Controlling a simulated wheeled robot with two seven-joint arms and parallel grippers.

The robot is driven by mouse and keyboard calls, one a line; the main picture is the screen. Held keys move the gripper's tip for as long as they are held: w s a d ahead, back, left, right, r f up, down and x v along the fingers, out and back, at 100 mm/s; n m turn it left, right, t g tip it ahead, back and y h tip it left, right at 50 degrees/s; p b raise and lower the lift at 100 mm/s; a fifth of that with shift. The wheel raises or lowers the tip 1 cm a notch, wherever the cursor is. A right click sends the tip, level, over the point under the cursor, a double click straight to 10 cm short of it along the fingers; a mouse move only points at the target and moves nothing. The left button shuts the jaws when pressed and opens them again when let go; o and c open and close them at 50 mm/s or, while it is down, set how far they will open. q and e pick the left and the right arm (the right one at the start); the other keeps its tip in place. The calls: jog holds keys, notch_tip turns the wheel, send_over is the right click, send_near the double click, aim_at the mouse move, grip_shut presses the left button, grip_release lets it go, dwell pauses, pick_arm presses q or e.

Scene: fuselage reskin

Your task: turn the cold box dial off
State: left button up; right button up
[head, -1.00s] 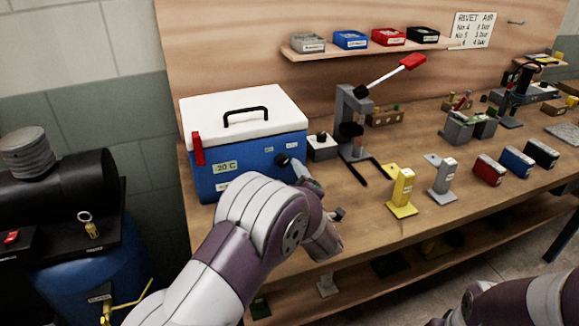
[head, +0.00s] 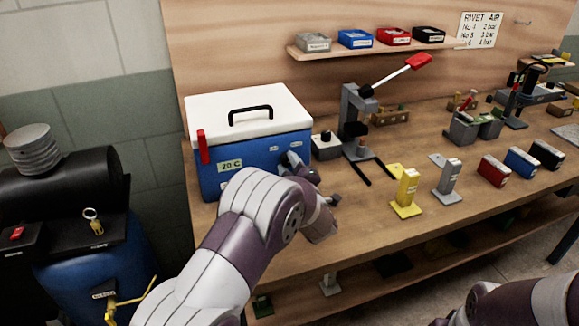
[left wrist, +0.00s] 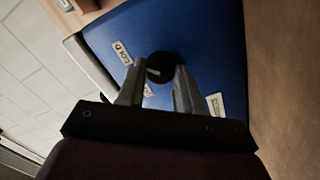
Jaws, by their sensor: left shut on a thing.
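The cold box (head: 245,158) is blue with a white lid, a black handle and a red latch, and stands at the left end of the bench. A label reading "20 C" is on its front. My left gripper (head: 288,161) is at the right part of the box's front. In the left wrist view, the dial (left wrist: 160,66) is a round black knob with a pale mark, between the fingertips of my left gripper (left wrist: 158,82), which is shut on it. A "COLD" label (left wrist: 122,53) and other labels, partly hidden, are around the dial. My right gripper is out of view.
A grey press with a red-handled lever (head: 357,120) stands right of the box. Yellow (head: 407,190) and grey (head: 448,178) stands are farther right. A blue drum with a black tank (head: 65,190) is at the left. The bench front is fairly clear.

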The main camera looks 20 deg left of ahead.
pick_arm(q)
jog(key=n+b, duration=0.3)
jog(key=b, duration=0.3)
jog(key=f+n+b, duration=0.1)
jog(key=n+b, duration=0.2)
jog(key=b, duration=0.3)
jog(key=shift+f+n+y, duration=0.1)
jog(key=shift+n+y, duration=0.2)
jog(key=shift+n, duration=0.1)
jog(key=n+b, duration=0.8)
jog(key=b, duration=0.3)
jog(key=shift+d+r+n+b, duration=0.1)
jog(key=shift+r+n+b, duration=0.1)
jog(key=shift+n+b, duration=0.75)
jog(key=shift+r+n+b, duration=0.15)
jog(key=shift+n+b, duration=0.7)
jog(key=shift+b, duration=0.1)
jog(key=o, duration=1)
jog(key=shift+o, duration=0.2)
jog(key=shift+y, duration=0.3)
